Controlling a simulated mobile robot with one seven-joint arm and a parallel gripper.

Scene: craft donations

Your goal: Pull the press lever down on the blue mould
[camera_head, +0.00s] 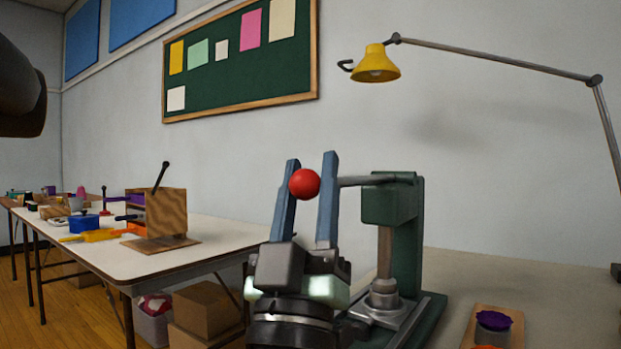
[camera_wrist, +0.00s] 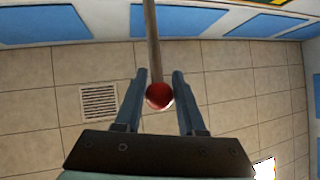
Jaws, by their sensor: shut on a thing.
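A green press (camera_head: 405,215) stands on the near table at the right of my gripper in the head view. Its grey lever (camera_head: 360,181) sticks out to the left, roughly level, and ends in a red ball knob (camera_head: 304,184). My gripper (camera_head: 312,160) points up and is shut on the knob, with one finger on each side. In the wrist view the knob (camera_wrist: 159,96) sits between the fingers, and the lever (camera_wrist: 153,45) runs up from it. A grey cylindrical part (camera_head: 383,294) sits on the press base. I cannot make out a blue mould there; my gripper hides part of the base.
A wooden board (camera_head: 485,335) with purple and orange pieces lies right of the press. A yellow lamp (camera_head: 376,66) hangs above on a long arm. A second table (camera_head: 215,229) at left carries a wooden stand (camera_head: 165,212) and a blue item (camera_head: 85,223). The near table's right is mostly clear.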

